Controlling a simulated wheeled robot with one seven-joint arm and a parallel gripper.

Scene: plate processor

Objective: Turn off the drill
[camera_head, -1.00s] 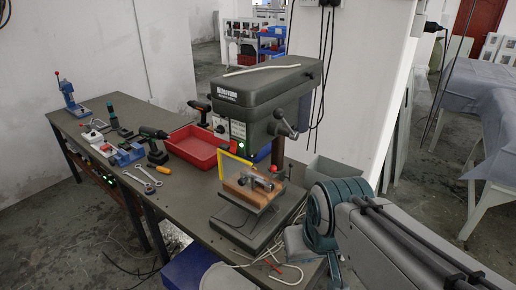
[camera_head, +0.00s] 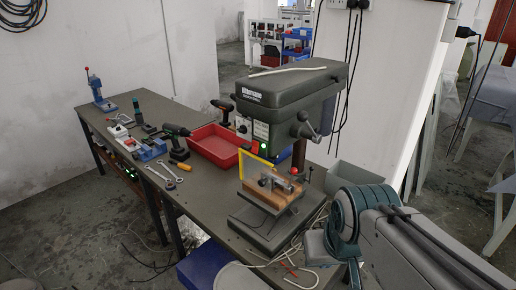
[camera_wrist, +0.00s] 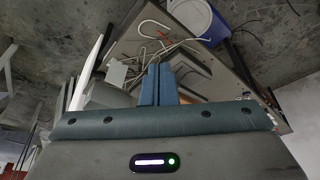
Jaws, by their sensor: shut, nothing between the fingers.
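The drill (camera_head: 290,88) is a dark green-grey bench drill press standing at the near right end of the workbench. Its front panel (camera_head: 244,127) has switches, with a lit green light (camera_head: 264,151) at the lower corner of the head. A wooden block with a metal part (camera_head: 268,188) lies on its table behind a yellow guard (camera_head: 255,157). My gripper (camera_wrist: 158,84) shows in the wrist view, with its two blue-grey fingers together and nothing between them. It points toward the bench end and loose cables. In the head view my arm is at the lower right, apart from the drill's panel.
The workbench (camera_head: 211,210) also holds a red tray (camera_head: 216,150), cordless drills, wrenches and a small blue press (camera_head: 100,90). White cables (camera_head: 308,250) lie near the bench end. A blue container (camera_head: 204,264) stands in front of the bench.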

